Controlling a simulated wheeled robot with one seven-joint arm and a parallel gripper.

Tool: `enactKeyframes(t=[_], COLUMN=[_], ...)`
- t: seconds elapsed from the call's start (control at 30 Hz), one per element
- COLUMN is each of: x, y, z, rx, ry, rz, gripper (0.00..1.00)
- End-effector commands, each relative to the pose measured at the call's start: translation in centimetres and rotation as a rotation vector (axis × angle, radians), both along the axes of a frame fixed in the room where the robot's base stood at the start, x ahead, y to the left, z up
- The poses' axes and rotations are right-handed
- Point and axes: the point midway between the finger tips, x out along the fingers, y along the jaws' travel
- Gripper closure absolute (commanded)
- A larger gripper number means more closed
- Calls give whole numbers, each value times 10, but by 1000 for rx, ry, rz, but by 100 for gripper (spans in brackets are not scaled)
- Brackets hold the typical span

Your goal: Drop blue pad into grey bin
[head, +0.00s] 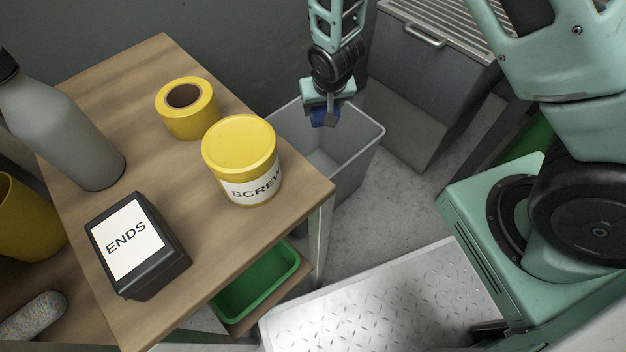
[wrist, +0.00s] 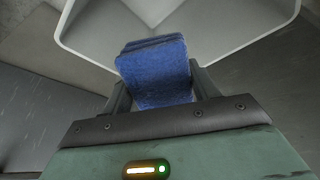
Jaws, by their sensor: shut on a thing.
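The blue pad (wrist: 154,72) is held between the two fingers of my gripper (wrist: 158,90) in the wrist view. In the head view my gripper (head: 324,108) points down at the grey bin, with the blue pad (head: 321,115) showing at its tip. The grey bin (head: 359,150) stands on the floor beyond the table, open at the top. The pad appears over the bin's opening, near its far side. The bin's pale rim (wrist: 270,38) also shows around the pad in the wrist view. How high the pad is above the rim is hard to tell.
A wooden table (head: 150,80) holds a yellow tape roll (head: 187,122), a yellow screw tub (head: 243,165), a black ENDS box (head: 140,262) and a grey bottle (head: 70,135). A green tray (head: 262,295) sits lower. A grey lidded box (head: 418,85) stands right of the bin.

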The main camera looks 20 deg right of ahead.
Motion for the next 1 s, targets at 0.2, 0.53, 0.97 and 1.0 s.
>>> enactKeyframes(t=[0.2,0.53,0.97,1.0], x=[2,2,2,2], y=[11,15,15,15], z=[-34,-42,-89,-92], rx=[9,13,13,13], ry=[2,4,4,4], rz=[-10,-16,-16,-16], gripper=[62,62,62,62])
